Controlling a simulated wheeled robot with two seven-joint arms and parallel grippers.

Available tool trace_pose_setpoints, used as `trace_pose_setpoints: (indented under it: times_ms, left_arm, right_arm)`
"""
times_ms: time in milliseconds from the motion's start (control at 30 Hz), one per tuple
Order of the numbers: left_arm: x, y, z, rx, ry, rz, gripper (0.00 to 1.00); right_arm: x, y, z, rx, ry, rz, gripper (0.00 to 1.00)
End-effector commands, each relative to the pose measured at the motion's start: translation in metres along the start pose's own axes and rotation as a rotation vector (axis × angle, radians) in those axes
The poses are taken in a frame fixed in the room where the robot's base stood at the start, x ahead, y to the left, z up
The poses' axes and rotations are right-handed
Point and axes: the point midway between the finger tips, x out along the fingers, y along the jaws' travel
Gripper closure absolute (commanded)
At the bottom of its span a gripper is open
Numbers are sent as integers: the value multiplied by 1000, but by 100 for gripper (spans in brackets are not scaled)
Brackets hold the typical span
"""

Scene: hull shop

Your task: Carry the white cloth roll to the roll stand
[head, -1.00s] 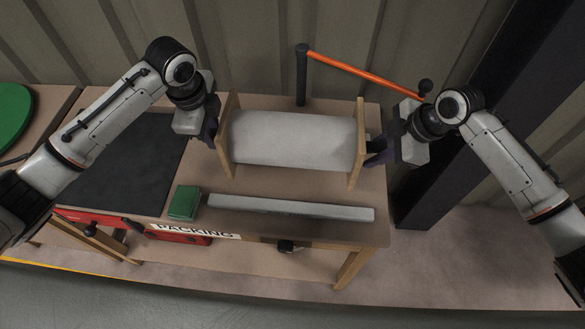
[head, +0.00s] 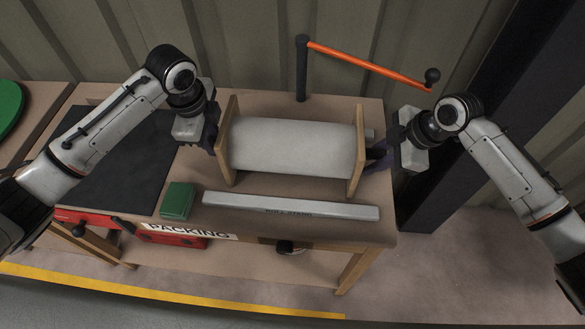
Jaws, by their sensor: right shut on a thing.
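The white cloth roll (head: 292,146) lies level, left to right, between the two wooden uprights of the roll stand (head: 361,150) on the table. Whether its ends rest in the uprights is hidden. My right gripper (head: 376,153) is at the roll's right end, just outside the right upright, and is shut on what looks like the roll's end. A short pale stub (head: 370,134) shows beside it. My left gripper (head: 214,138) is at the roll's left end by the left upright. Its fingertips are mostly hidden, so its grip does not show.
A grey bar (head: 290,206) lies in front of the stand on the wooden table. A green box (head: 177,200) and a dark mat (head: 122,160) are to the left. A post with an orange arm (head: 365,64) stands behind. A dark column (head: 468,120) rises on the right.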

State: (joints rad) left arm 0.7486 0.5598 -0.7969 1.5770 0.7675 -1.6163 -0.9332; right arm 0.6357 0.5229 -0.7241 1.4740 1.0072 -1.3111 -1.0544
Motion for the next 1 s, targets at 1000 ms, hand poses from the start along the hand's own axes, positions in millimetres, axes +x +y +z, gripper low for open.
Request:
trace_pose_setpoints:
  times_ms: [1000]
  left_arm:
    - [-97, -1, 1, 0, -2, -5, 61]
  right_arm:
    - [1, 0, 0, 0, 0, 0, 61]
